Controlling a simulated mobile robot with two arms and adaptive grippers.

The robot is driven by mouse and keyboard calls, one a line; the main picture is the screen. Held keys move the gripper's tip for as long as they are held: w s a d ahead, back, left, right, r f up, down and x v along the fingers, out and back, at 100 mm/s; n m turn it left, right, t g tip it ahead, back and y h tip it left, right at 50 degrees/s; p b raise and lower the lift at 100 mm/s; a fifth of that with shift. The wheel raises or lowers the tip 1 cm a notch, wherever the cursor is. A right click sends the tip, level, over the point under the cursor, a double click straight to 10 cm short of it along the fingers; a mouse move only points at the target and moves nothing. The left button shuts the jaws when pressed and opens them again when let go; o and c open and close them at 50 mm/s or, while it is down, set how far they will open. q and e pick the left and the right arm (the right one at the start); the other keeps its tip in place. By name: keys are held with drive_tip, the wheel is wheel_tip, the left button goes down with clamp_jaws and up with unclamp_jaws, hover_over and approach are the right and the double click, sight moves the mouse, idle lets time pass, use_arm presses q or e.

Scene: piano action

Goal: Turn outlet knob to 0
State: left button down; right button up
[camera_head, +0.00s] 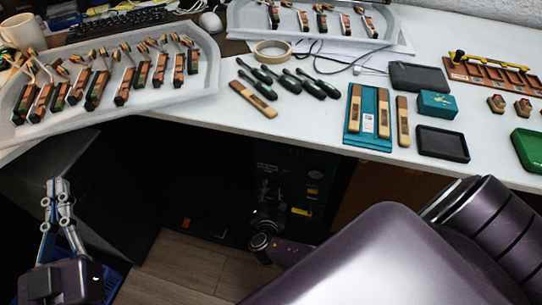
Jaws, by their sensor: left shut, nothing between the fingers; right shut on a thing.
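A dark green panel (315,174) stands in the shadow under the table, with small labels, a reddish round spot and a yellow strip on its face. My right gripper (266,196) reaches in against the left part of this panel. It is small and dark in the picture and is shut on what appears to be the outlet knob, which its fingers hide. The knob's setting cannot be read. My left gripper (58,188) is at the lower left, in front of the table, pointing up. It is shut and empty, far from the panel.
My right arm fills the lower right. Wooden floor (185,265) lies below.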

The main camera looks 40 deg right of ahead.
drive_tip(key=shift+a, duration=0.15)
drive_tip(key=o, duration=1.2)
drive_tip(key=shift+w, duration=0.1)
drive_tip(key=shift+c, duration=0.2)
drive_tip(key=v, duration=1.2)
